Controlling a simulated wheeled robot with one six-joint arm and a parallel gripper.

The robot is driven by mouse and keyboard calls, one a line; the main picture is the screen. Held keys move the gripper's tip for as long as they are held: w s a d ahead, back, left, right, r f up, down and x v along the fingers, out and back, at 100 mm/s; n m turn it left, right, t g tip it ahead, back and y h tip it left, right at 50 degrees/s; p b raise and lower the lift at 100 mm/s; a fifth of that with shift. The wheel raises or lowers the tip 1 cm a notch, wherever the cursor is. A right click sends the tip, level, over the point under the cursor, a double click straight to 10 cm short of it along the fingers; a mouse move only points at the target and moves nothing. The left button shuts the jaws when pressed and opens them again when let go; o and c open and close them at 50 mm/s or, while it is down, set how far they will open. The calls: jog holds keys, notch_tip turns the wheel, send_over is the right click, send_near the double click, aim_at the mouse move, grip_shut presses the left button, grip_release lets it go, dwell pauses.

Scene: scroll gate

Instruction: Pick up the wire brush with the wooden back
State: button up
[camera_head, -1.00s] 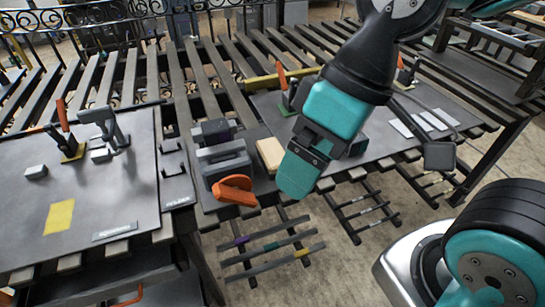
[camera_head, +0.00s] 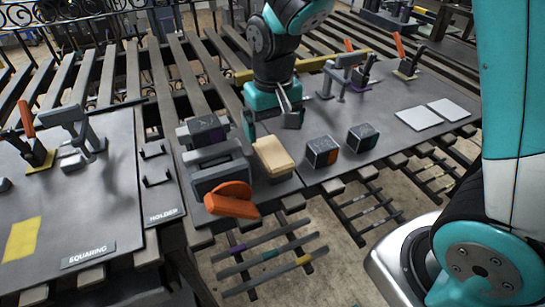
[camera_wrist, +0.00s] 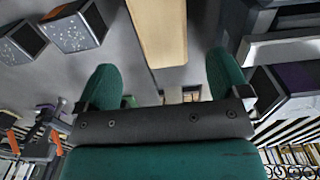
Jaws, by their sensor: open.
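The brush with the tan wooden back (camera_head: 273,157) lies on the dark bench top near the front edge, between the grey block and two small dark boxes. Its bristles cannot be made out. My gripper (camera_head: 270,122) is open and empty, just behind the brush's far end. In the wrist view, the wooden back (camera_wrist: 160,30) lies beyond and between my two green fingertips (camera_wrist: 165,80), with a gap on each side. No contact shows.
A grey block (camera_head: 221,172) with an orange rounded piece (camera_head: 232,198) stands close left of the brush. A dark box with an orange face (camera_head: 321,151) and one with a green face (camera_head: 362,137) stand to the right. Clamps stand farther back.

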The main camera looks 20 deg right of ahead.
aim_at(272, 150)
jog(key=f, duration=0.9)
jog(key=shift+s+a, duration=0.1)
jog(key=shift+a, duration=0.1)
jog(key=shift+r, duration=0.1)
jog(key=c, duration=1.2)
jog(key=shift+r, duration=0.1)
notch_tip(272, 150, up, 20)
jog(key=shift+p, duration=0.45)
jog(key=shift+o, duration=1.4)
